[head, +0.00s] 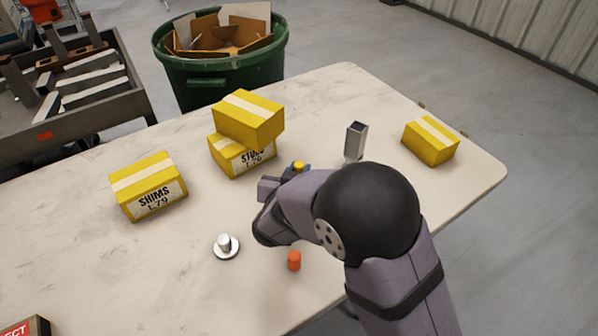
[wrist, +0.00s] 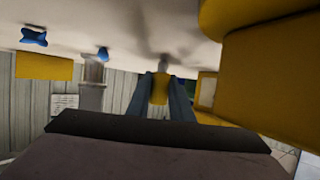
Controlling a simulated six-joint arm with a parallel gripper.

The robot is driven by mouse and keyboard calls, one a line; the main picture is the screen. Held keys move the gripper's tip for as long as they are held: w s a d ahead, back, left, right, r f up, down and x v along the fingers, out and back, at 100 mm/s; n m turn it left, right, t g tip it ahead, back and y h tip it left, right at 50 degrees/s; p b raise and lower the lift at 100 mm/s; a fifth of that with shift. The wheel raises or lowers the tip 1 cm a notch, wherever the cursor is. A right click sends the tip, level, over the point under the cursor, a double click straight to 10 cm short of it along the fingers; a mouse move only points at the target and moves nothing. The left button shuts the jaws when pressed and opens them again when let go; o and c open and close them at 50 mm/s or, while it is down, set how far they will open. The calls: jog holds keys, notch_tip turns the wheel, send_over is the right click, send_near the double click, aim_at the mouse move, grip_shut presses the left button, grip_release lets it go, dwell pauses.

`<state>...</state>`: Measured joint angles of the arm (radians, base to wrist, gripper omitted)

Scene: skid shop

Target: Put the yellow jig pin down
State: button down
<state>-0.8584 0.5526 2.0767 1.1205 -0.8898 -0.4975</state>
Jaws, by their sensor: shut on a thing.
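The yellow jig pin (wrist: 159,88) is between the two fingers of my gripper (wrist: 161,92) in the wrist view, which shows the scene upside down. The gripper is shut on it. A grey end of the pin points to the pale tabletop; I cannot tell whether it touches. In the head view, the pin's yellow top (head: 298,166) shows just beyond my gripper (head: 288,177), in front of the stacked yellow boxes. My wrist and arm hide much of the gripper there.
Two stacked yellow boxes (head: 249,118) stand close behind the gripper. A shims box (head: 148,187) is left, another yellow box (head: 431,140) right. A grey upright metal tube (head: 355,142), a silver round piece (head: 226,245) and an orange peg (head: 294,261) are nearby.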

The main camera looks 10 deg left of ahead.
jog(key=shift+f, duration=0.1)
jog(key=c, duration=1.6)
grip_release()
jog(key=shift+r, duration=0.2)
jog(key=p+v, duration=0.1)
jog(key=v, duration=1.1)
jog(key=shift+p, duration=0.3)
jog(key=shift+w+r, duration=0.1)
